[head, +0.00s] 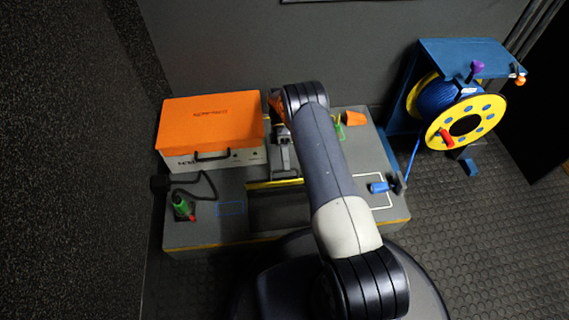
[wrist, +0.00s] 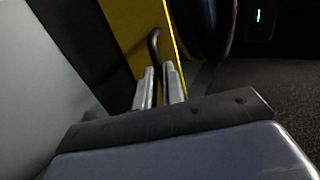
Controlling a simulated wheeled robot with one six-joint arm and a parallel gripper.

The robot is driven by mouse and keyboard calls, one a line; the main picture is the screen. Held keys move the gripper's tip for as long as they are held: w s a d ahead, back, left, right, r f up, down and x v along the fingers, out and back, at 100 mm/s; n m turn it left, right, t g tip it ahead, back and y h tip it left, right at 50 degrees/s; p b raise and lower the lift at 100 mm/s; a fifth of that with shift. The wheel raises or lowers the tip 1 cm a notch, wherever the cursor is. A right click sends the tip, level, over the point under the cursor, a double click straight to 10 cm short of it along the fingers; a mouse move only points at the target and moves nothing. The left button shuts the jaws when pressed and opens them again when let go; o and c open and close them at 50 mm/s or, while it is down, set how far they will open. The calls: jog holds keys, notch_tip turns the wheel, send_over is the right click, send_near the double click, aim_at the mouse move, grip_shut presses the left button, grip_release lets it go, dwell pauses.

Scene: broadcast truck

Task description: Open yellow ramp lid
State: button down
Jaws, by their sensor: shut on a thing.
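The yellow ramp lid (head: 275,184) shows in the head view as a narrow yellow strip beside a dark area on the grey platform. Its yellow face (wrist: 131,32) fills the upper middle of the wrist view. A curved black handle (wrist: 154,43) stands out from that face. My gripper (wrist: 160,82) is shut on the handle, with one finger on each side of it. In the head view my gripper (head: 284,160) is just behind the yellow strip, and my arm hides part of the platform. How far the lid is tilted I cannot tell.
An orange-topped case (head: 212,120) stands at the platform's back left. A green connector (head: 181,204) with a black cable is at the front left. A blue connector (head: 379,187) and an orange cone-like piece (head: 355,118) are at the right. A yellow-blue cable reel (head: 466,122) stands farther right.

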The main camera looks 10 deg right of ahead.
dwell(0.4)
jog(key=c, duration=1.5)
grip_release()
notch_tip(320, 180, up, 10)
jog(key=p, duration=0.4)
jog(key=shift+p, duration=0.35)
